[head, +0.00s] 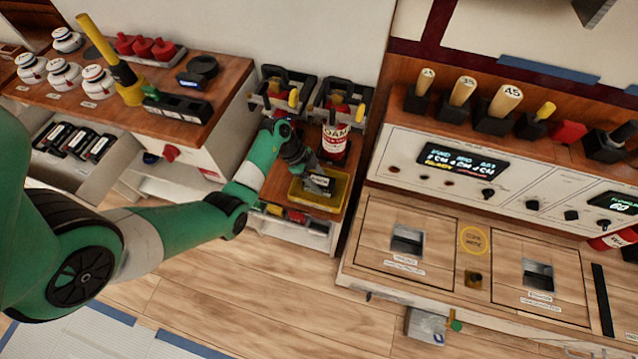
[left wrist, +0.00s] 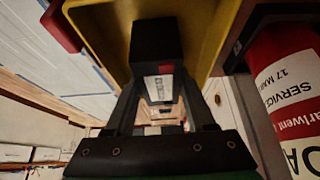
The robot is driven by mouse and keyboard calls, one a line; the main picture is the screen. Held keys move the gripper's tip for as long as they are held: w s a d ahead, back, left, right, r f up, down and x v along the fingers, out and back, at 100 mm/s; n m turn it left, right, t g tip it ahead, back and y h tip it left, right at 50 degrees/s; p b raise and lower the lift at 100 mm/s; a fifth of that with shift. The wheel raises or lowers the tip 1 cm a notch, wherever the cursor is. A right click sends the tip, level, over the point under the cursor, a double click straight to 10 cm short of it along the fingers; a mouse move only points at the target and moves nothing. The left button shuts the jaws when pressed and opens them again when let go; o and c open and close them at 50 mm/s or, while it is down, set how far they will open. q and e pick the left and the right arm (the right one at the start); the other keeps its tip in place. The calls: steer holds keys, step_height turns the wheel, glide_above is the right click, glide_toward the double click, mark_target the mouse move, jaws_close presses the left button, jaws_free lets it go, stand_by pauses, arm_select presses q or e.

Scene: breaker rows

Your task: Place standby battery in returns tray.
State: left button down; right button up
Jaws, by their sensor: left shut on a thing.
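The standby battery (left wrist: 157,50) is a black block with a white label and a small red mark. It sits between the two fingers of my left gripper (left wrist: 158,112) in the left wrist view. In the head view the left gripper (head: 317,181) points down over a yellow tray (head: 341,200), most likely the returns tray, on the small wooden stand. The battery is over the tray's inside; I cannot tell whether it touches the floor of the tray. The tray's yellow wall also shows in the left wrist view (left wrist: 95,32). My right gripper is not in view.
A red and white extinguisher (head: 335,142) stands close behind the tray. Black holders with yellow-handled items (head: 293,97) are at the stand's back. A shelf with coloured items (head: 296,215) is below. A control console (head: 410,215) stands to the right.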

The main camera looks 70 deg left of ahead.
arm_select(q)
steer(key=shift+f, duration=0.1)
steer(key=shift+f, duration=0.1)
steer(key=shift+c, duration=1.2)
jaws_free()
steer(key=shift+a+r+p, duration=0.15)
steer(key=shift+r+p, duration=0.15)
steer(key=shift+r, duration=0.05)
steer(key=p+v, duration=0.4)
steer(key=v, duration=0.7)
steer(key=shift+s+a+r, duration=0.15)
steer(key=shift+r, duration=0.05)
